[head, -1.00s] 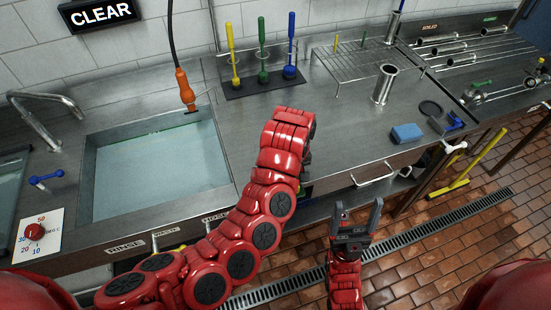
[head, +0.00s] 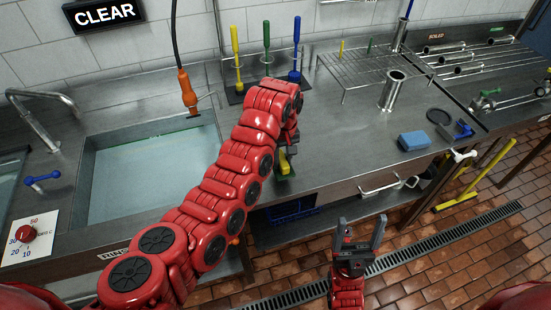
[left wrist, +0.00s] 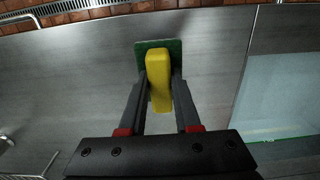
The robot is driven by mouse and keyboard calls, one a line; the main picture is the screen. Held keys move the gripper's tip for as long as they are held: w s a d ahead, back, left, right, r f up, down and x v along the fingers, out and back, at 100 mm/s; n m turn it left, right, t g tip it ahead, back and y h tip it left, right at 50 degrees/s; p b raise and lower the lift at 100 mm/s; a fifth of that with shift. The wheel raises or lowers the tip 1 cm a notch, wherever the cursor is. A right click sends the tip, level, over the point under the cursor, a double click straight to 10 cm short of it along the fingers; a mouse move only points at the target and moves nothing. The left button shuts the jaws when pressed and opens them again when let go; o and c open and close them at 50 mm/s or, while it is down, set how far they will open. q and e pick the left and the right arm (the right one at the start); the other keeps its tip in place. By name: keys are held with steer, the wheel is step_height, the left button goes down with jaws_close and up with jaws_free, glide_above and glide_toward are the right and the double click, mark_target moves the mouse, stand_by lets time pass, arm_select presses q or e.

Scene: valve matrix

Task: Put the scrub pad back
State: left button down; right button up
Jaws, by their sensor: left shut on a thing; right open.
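The scrub pad (head: 285,166) is a green pad with a yellow block handle. In the left wrist view the scrub pad (left wrist: 158,72) sits between the fingers, yellow handle toward me and green side away. My left gripper (head: 291,150) is shut on the yellow handle, partly hidden by its own arm. It holds the pad over the steel counter near the front edge, right of the sink; I cannot tell whether the pad touches the counter. My right gripper (head: 360,235) is open and empty in front of the counter, above the floor.
A water-filled sink (head: 150,172) lies left. Yellow, green and blue brushes (head: 266,42) stand on a dark base behind. A blue sponge (head: 414,140), steel cylinder (head: 392,92) and wire rack (head: 365,65) are right. A blue wire basket (head: 292,210) shows below the counter.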

arm_select(q)
steer(key=shift+w+a+f+b, duration=0.1)
steer(key=shift+w+a+b, duration=0.3)
steer(key=shift+w, duration=0.6)
steer(key=shift+w+a+f+b, duration=0.15)
steer(key=shift+w+a, duration=0.35)
steer(key=shift+w, duration=0.5)
steer(key=shift+f+p, duration=0.1)
steer(key=shift+p, duration=0.25)
steer(key=shift+w+f, duration=0.1)
steer(key=shift+f, duration=1.5)
steer(key=shift+a, duration=0.1)
steer(key=shift+f+b, duration=0.2)
steer(key=shift+b, duration=0.15)
steer(key=c, duration=0.6)
jaws_free()
steer(key=shift+r, duration=0.1)
